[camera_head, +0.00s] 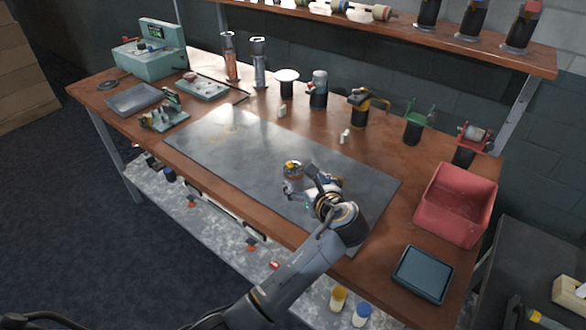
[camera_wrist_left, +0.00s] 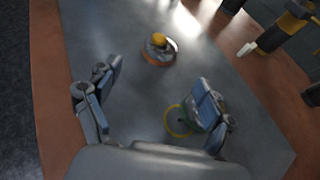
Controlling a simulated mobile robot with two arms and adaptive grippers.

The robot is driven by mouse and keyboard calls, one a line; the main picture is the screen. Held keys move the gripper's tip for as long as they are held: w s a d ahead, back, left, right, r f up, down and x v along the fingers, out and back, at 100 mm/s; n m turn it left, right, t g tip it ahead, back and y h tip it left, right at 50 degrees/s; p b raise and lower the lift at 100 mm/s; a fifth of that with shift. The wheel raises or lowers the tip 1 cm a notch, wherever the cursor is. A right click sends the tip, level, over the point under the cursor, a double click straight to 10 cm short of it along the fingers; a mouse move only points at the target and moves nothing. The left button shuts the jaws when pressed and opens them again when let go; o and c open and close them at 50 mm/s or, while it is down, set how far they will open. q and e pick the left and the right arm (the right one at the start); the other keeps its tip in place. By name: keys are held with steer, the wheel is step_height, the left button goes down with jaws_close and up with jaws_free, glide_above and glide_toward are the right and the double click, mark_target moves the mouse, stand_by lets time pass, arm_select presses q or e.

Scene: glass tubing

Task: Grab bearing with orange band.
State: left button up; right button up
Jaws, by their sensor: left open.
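The bearing with an orange band (camera_head: 293,169) stands on the grey mat (camera_head: 230,150) just beyond my left gripper (camera_head: 304,183). In the left wrist view the bearing (camera_wrist_left: 158,50) shows an orange band around its lower part and a yellow top. It lies past my left fingertips (camera_wrist_left: 155,88), roughly in line with the gap between them. My left gripper is open and nothing is between its fingers. A yellow-green ring-shaped thing (camera_wrist_left: 178,121) lies on the mat, partly hidden behind the right-hand finger. My right gripper does not show.
A red bin (camera_head: 455,205) and a dark blue tray (camera_head: 422,274) stand at the right of the bench. Several tools and stands line the back, including a black and yellow one (camera_head: 359,108).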

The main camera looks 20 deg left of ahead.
mark_target(295, 170)
arm_select(q)
steer(key=x, duration=0.3)
steer(key=shift+w+a+f, duration=0.15)
steer(key=shift+w+f, duration=0.05)
steer(key=shift+w+a, duration=0.35)
steer(key=shift+w, duration=0.2)
steer(key=x, duration=0.3)
steer(key=shift+w+a+f, duration=0.1)
steer(key=shift+w+f, duration=0.05)
steer(key=shift+w, duration=0.1)
steer(key=shift+w+a+f, duration=0.1)
steer(key=shift+w, duration=0.05)
steer(key=shift+c, duration=0.6)
steer(key=c, duration=1.1)
steer(key=shift+c, duration=0.7)
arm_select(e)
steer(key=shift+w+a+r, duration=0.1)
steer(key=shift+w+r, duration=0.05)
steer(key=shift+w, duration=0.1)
